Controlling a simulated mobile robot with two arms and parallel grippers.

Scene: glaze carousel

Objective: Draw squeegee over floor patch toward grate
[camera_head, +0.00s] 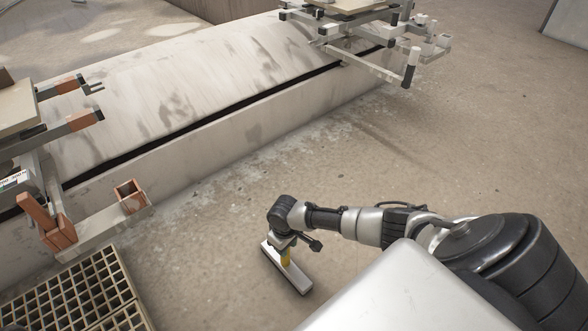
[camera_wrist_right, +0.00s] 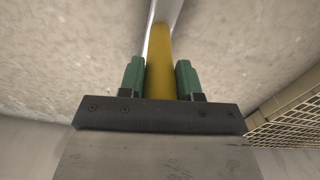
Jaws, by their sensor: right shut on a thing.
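The squeegee (camera_head: 289,272) has a pale bar-shaped head and a yellow handle. Its head is low at the floor; I cannot tell whether it touches. My right gripper (camera_head: 285,247) is shut on the yellow handle from above. In the right wrist view its green fingers (camera_wrist_right: 160,82) flank the squeegee handle (camera_wrist_right: 159,55), and part of the pale head shows at the top. The floor grate (camera_head: 128,277), a tan grid, lies at lower left in the head view, apart from the squeegee. It also shows in the right wrist view (camera_wrist_right: 288,112). My left gripper is out of sight.
A long pale housing (camera_head: 190,85) with a dark slot runs diagonally behind. Carrier arms with brick-coloured blocks (camera_head: 60,235) overhang at left, near the grate; another carrier (camera_head: 400,65) is at upper right. Pale mottled floor (camera_head: 215,195) lies along the housing. Floor between squeegee and grate is clear.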

